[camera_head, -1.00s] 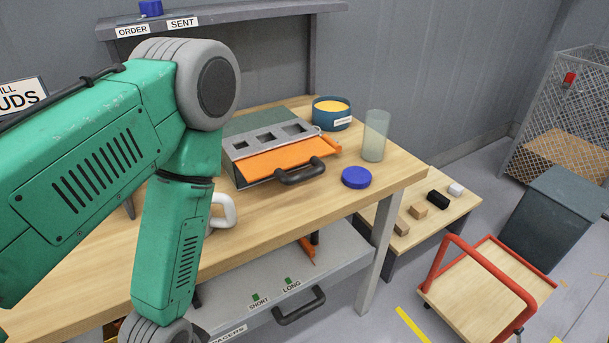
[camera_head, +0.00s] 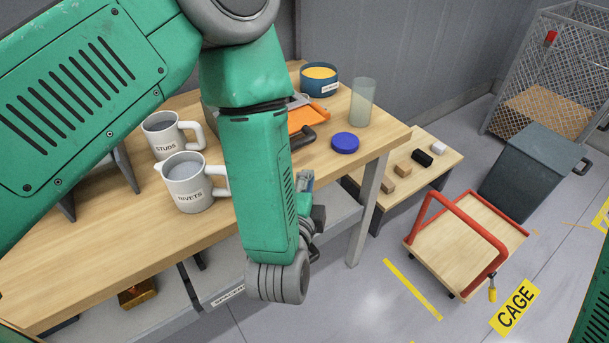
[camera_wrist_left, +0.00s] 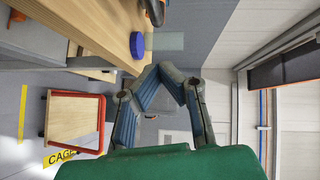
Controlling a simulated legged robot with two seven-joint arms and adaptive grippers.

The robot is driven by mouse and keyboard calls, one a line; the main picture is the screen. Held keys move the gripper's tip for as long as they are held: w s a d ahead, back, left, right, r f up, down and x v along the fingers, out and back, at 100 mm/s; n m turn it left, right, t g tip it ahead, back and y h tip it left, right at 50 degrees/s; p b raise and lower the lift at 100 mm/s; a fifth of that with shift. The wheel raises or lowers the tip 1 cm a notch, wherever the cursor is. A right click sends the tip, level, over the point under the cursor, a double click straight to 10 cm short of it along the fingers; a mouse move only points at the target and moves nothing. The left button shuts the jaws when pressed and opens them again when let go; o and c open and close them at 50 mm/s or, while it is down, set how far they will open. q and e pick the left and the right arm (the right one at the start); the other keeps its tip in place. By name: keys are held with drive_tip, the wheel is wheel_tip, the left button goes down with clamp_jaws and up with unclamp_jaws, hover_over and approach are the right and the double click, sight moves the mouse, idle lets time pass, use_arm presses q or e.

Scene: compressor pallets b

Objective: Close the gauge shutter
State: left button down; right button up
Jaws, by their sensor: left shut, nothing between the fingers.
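The gauge is a grey box on the wooden bench, with an orange flap (camera_head: 307,117) that looks like the shutter and a black handle (camera_head: 302,137) at its front. My left arm hides most of it in the head view, so how far the shutter is open cannot be told. My left gripper (camera_head: 306,181) is below and in front of the handle, near the bench's front edge, apart from the gauge. In the left wrist view its fingers (camera_wrist_left: 172,70) meet at their tips with nothing between them. My right gripper is not in view.
A blue lid (camera_head: 345,142), a clear cylinder (camera_head: 362,102) and a blue tub (camera_head: 319,80) stand right of the gauge. Mugs marked STUDS (camera_head: 167,135) and RIVETS (camera_head: 187,182) stand left. A red-handled cart (camera_head: 465,245) is on the floor at right.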

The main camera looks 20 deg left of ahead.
sight(304, 144)
use_arm(q)
drive_tip(key=w+a, duration=0.1)
drive_tip(key=w, duration=0.2)
drive_tip(key=w+a+f, duration=0.1)
drive_tip(key=w, duration=0.1)
drive_tip(key=w+a, duration=0.1)
drive_tip(key=w, duration=0.2)
drive_tip(key=shift+w+f+p, duration=0.3)
drive_tip(key=shift+w+p, duration=0.05)
drive_tip(key=shift+w+a+f, duration=0.1)
drive_tip(key=shift+w+a, duration=0.25)
drive_tip(key=shift+a, duration=0.2)
drive_tip(key=w+a, duration=0.2)
drive_tip(key=a, duration=0.1)
drive_tip(key=w+a, duration=0.2)
drive_tip(key=a, duration=0.1)
drive_tip(key=shift+w, duration=0.35)
